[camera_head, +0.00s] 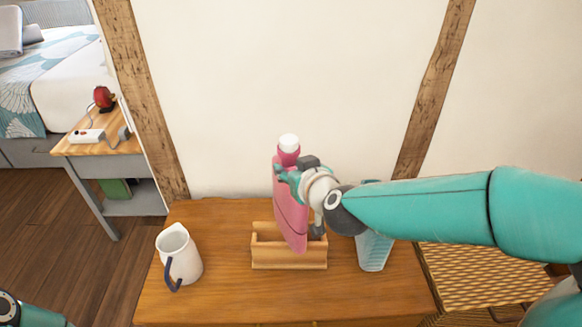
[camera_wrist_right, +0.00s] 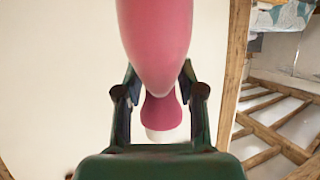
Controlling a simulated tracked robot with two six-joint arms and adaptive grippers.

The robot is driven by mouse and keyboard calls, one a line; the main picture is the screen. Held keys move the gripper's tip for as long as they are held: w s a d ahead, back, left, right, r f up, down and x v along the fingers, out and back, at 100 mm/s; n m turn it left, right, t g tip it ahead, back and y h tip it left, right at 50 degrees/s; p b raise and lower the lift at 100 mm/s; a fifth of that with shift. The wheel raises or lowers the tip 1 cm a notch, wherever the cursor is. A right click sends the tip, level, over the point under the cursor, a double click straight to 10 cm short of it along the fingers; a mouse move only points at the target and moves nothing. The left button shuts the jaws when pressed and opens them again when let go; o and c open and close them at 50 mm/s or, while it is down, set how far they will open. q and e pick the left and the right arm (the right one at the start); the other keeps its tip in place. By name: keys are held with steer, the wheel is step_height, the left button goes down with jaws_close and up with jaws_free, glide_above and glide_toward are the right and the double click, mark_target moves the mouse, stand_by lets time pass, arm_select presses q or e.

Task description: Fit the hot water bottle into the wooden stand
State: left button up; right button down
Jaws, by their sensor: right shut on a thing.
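The pink hot water bottle (camera_head: 288,205) with its white cap is upright, slightly tilted, over the wooden stand (camera_head: 288,262). Its lower end overlaps the stand's opening in the head view; I cannot tell how deep it sits. My right gripper (camera_head: 285,176) is shut on the hot water bottle near its neck, coming from the right. In the right wrist view the bottle (camera_wrist_right: 160,40) fills the space between the fingers (camera_wrist_right: 160,95), with its neck and white cap toward the camera. The left gripper is not in view; only a bit of my left arm shows at the lower left.
A white jug (camera_head: 180,258) with a dark handle stands left of the stand on the wooden table (camera_head: 215,300). A light blue ribbed container (camera_head: 374,250) stands to the right, partly behind my right arm. A side table (camera_head: 105,145) with a power strip is at the left.

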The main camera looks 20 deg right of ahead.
steer(key=c, duration=0.7)
jaws_free()
steer(key=shift+r, duration=0.1)
steer(key=shift+r+p, duration=0.35)
steer(key=shift+p, duration=0.05)
steer(key=a+p+v, duration=0.1)
steer(key=p+v, duration=0.3)
steer(key=v, duration=0.8)
steer(key=shift+d, duration=0.45)
steer(key=shift+s, duration=0.1)
